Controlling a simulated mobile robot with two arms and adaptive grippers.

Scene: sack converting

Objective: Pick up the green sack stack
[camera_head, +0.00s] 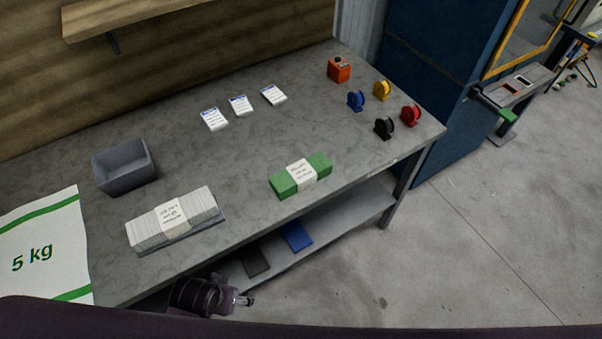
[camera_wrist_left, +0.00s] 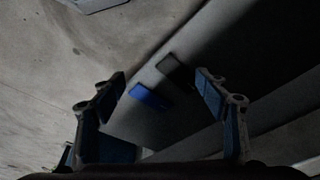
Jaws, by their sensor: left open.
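The green sack stack (camera_head: 300,175) lies on the grey workbench (camera_head: 235,165) near its front edge, with a white printed paper band around its middle. My left gripper (camera_wrist_left: 160,79) is open and empty, its two fingers wide apart in the left wrist view. In the head view, part of a dark arm of mine shows at the bottom, in front of the bench and below and left of the green stack. The stack is not clearly seen in the left wrist view. My right gripper is not in view.
A banded white sack stack (camera_head: 176,221) lies left of the green one, near a grey bin (camera_head: 124,166). Label cards (camera_head: 240,105), an orange box (camera_head: 339,69) and coloured reels (camera_head: 356,100) stand farther back. A lower shelf (camera_head: 340,222) holds blue and dark flat items.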

